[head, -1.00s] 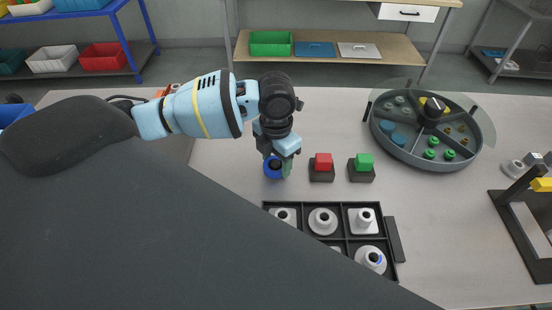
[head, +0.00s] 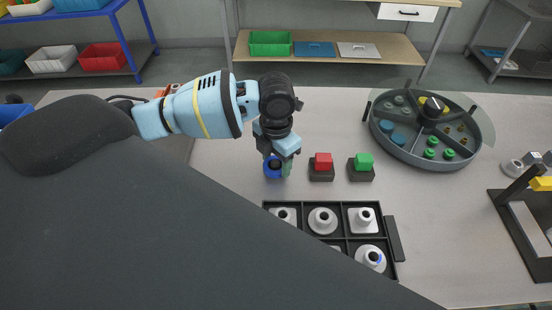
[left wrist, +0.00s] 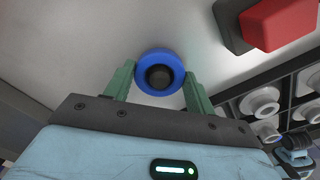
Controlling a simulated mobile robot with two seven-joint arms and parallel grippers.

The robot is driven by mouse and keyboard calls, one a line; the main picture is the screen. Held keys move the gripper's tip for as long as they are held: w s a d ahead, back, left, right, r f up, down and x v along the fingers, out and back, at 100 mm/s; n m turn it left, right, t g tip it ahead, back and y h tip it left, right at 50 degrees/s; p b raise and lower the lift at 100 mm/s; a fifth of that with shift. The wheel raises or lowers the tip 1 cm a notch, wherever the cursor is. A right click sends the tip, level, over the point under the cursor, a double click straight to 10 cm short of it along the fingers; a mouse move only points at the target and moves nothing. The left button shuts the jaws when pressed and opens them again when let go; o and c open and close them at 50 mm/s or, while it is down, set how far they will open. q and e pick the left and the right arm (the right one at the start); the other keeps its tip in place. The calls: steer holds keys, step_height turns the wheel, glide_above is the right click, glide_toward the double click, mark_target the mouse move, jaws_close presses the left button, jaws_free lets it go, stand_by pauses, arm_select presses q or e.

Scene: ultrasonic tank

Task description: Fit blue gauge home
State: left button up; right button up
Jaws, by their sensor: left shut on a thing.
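The blue gauge (head: 268,172) is a round blue ring with a dark centre. My left gripper (head: 279,167) is shut on it, left of the red block. In the left wrist view the blue gauge (left wrist: 160,56) sits between the green fingertips of my left gripper (left wrist: 160,80). Its height above the table is hard to tell. A black compartment tray (head: 342,238) stands nearer the front, with several white round and square fittings. One white fitting (head: 370,259) at its front right has a blue mark.
A red block (head: 323,162) and a green block (head: 364,162) on dark bases stand right of the gripper. A round divided tank (head: 410,155) with small coloured parts is at the back right. A black frame (head: 520,235) stands at the right edge. Table between is clear.

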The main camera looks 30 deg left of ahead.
stand_by(0.7)
arm_select(q)
steer(key=o, duration=1.2)
step_height(320, 180, up, 8)
steer(key=shift+f, duration=0.1)
steer(key=shift+f, duration=0.1)
